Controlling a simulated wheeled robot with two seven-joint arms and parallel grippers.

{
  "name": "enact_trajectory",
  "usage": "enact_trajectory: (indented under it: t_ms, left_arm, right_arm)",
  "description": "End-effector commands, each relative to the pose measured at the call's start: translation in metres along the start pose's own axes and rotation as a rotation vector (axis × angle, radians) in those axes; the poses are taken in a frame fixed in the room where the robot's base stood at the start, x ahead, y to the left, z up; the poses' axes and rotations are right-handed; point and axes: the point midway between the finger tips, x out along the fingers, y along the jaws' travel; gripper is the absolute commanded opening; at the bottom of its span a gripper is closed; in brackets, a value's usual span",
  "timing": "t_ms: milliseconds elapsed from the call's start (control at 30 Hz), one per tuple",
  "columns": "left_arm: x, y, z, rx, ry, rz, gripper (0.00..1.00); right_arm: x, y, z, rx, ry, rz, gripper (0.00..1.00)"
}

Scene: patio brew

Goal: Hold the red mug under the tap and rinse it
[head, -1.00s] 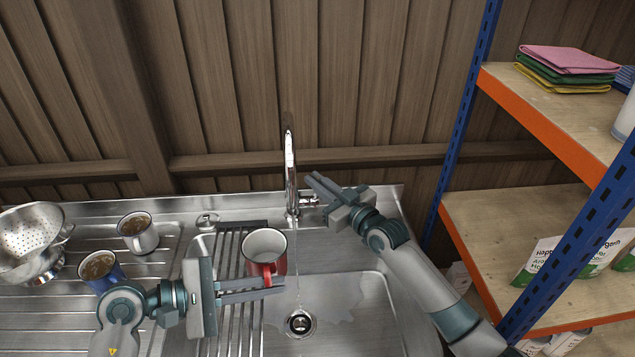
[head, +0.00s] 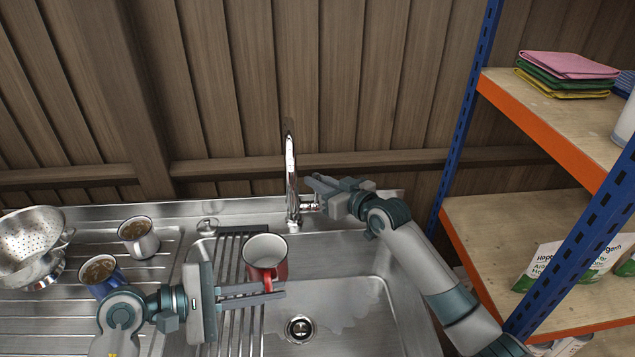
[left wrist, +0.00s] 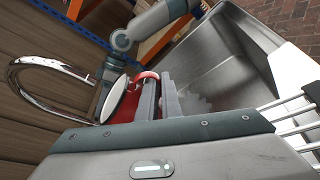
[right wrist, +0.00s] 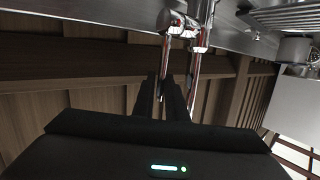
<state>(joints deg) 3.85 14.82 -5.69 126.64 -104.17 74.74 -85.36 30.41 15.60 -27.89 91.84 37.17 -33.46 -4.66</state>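The red mug (head: 282,272) has a white inside and hangs over the ribbed rack at the sink's left edge, its mouth facing up. My left gripper (head: 268,293) is shut on its handle; the left wrist view shows the mug's red side (left wrist: 124,122) beside the fingers. The chrome tap (head: 291,178) stands behind the mug and slightly to its right. My right gripper (head: 312,184) is at the tap's lever (right wrist: 163,48), which reaches between its dark fingers; whether they press on it is unclear. No water stream shows now.
The sink basin (head: 355,292) has a wet patch around its drain (head: 299,328). A blue mug (head: 104,284) and a white mug (head: 139,238), both with brown contents, and a colander (head: 28,250) stand on the left drainer. A shelf unit (head: 540,110) stands right.

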Motion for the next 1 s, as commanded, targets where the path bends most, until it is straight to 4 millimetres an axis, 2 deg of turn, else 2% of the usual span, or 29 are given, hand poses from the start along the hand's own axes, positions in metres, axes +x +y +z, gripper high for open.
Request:
enact_trajectory:
  t_ms: [367, 567, 767, 1000]
  left_arm:
    - [0.000, 0.000, 0.000, 0.001, -0.001, 0.001, 0.00]
    - [0.000, 0.000, 0.000, 0.001, -0.001, 0.001, 0.00]
    - [0.000, 0.000, 0.000, 0.001, -0.001, 0.001, 0.00]
    - [0.000, 0.000, 0.000, 0.001, 0.000, 0.001, 0.00]
  right_arm:
    - [-0.001, 0.000, 0.000, -0.002, 0.001, 0.000, 0.28]
    - [-0.009, 0.001, 0.000, -0.002, 0.001, 0.001, 0.28]
    - [-0.032, 0.001, 0.001, -0.003, 0.001, 0.001, 0.28]
    - [-0.075, 0.002, 0.001, -0.003, 0.000, 0.002, 0.28]
